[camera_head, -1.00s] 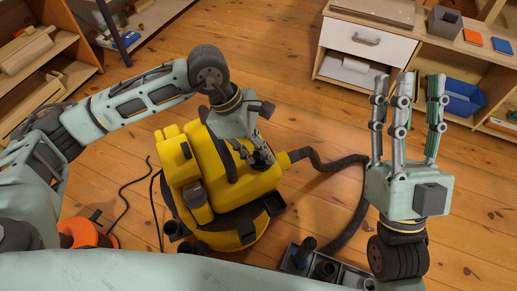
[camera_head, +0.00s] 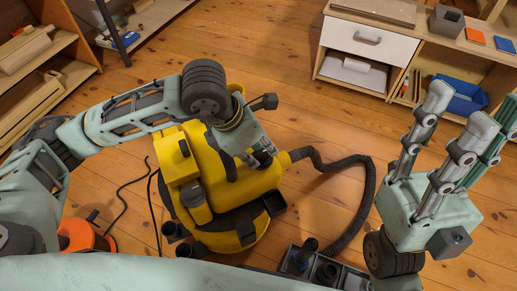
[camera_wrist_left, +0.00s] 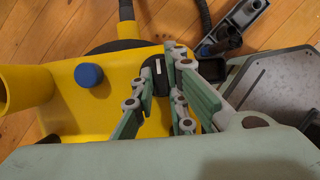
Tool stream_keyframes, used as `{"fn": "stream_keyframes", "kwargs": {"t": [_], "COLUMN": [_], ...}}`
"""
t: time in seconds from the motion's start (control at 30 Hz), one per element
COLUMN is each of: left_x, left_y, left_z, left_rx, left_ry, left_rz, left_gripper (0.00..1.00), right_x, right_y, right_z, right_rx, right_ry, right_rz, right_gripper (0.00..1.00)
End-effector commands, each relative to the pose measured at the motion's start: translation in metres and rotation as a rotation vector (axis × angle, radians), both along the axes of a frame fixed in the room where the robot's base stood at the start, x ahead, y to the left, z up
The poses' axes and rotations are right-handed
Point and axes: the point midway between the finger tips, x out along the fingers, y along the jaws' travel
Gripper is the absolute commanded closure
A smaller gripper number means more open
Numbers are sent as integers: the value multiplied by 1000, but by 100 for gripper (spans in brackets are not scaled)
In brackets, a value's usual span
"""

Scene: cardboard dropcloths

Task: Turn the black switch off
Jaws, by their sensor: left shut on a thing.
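A yellow vacuum cleaner (camera_head: 233,218) stands on the wooden floor in the head view. My left gripper (camera_head: 264,157) reaches down over its top, and its wrist hides part of the machine. In the left wrist view a small black switch (camera_wrist_left: 158,69) with a pale mark sits on the yellow top. The fingers of my left gripper (camera_wrist_left: 161,78) are on either side of it and shut on it; the exact contact is partly hidden. My right gripper (camera_head: 466,125) is raised at the right, its fingers apart and empty.
A blue knob (camera_wrist_left: 89,76) sits on the yellow top beside the switch. A black hose (camera_head: 366,205) curves across the floor to the right. A grey accessory tray (camera_head: 350,276) lies near the front. A drawer cabinet (camera_head: 366,43) stands at the back. Floor behind the vacuum is clear.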

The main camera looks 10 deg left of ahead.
Motion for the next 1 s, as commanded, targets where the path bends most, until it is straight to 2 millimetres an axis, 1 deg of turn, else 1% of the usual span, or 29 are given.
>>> {"fn": "stream_keyframes", "kwargs": {"t": [0.2,0.53,0.57,0.77,1.0], "left_x": [0,0,0,0,0], "left_y": [0,0,0,0,0], "left_z": [1,1,1,0,0], "left_rx": [0,0,0,0,1], "left_ry": [-1,0,0,0,1], "left_rz": [26,28,28,27,26], "left_gripper": [100,100,86,69,69], "right_x": [-5,-5,-5,-5,-5], "right_y": [-1,-1,-1,-1,-1], "right_z": [1,1,1,1,1], "right_rx": [8,7,8,8,8], "right_ry": [-23,-24,-24,-24,-22], "right_rz": [2,2,2,2,2], "right_gripper": [60,60,60,60,60]}}
